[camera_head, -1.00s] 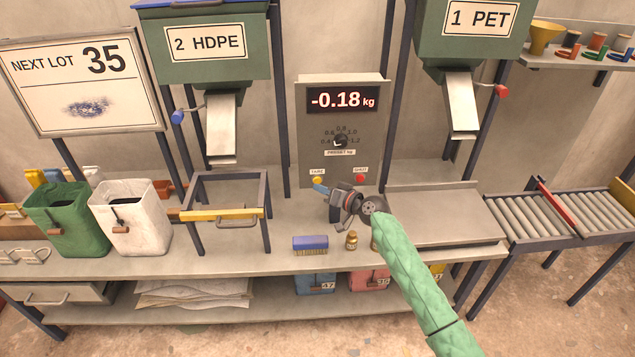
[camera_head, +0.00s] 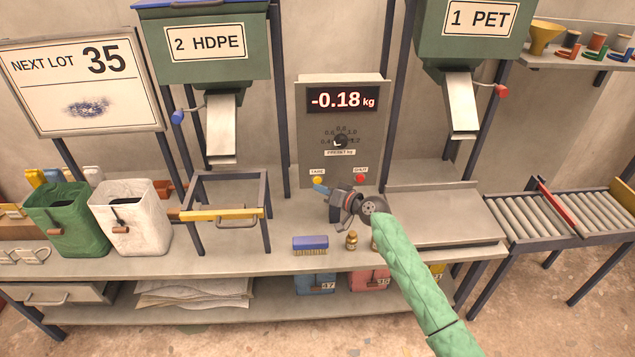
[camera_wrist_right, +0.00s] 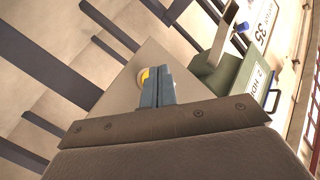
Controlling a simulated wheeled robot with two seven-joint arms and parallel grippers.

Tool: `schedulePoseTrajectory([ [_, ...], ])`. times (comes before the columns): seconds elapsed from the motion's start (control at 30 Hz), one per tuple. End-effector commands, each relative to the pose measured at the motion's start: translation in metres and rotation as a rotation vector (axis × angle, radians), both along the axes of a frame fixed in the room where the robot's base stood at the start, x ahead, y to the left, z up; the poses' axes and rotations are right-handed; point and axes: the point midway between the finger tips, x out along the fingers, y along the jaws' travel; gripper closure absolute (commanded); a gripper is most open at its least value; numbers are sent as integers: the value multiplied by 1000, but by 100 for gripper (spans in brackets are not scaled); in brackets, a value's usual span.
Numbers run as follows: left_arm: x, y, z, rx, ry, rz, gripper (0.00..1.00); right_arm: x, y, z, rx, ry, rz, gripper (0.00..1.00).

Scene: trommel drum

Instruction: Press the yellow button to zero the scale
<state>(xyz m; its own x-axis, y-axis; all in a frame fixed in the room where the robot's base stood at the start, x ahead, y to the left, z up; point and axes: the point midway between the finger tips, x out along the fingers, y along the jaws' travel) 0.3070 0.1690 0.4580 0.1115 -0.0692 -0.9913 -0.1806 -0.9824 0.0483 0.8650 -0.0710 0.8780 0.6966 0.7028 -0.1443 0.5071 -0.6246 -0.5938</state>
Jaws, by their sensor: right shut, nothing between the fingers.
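The scale's control panel (camera_head: 307,135) stands at the back of the bench, its display (camera_head: 342,100) reading -0.18 kg. The yellow button (camera_head: 317,180) sits low on the panel's left under a TARE label. In the right wrist view the yellow button (camera_wrist_right: 145,75) shows just beside and partly behind my fingertips. My right gripper (camera_head: 319,188) is shut and empty, its blue fingertips right at the button's lower edge. I cannot tell whether they touch it. The shut fingers also fill the middle of the right wrist view (camera_wrist_right: 157,84). My left gripper is not in view.
A red button (camera_head: 360,179) labelled SHUT is on the same panel to the right. A dial (camera_head: 341,141) is above. A metal frame (camera_head: 262,205) stands left.

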Motion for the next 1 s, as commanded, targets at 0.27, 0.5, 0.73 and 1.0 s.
schedulePoseTrajectory([
  [0.27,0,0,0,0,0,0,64,0,0,0,0,0,0,100],
  [0.5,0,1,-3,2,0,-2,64,2,0,-1,-1,-1,0,100],
  [0.73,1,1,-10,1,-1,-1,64,8,0,-1,0,0,0,100],
  [1.0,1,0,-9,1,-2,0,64,8,0,0,0,0,0,100],
])
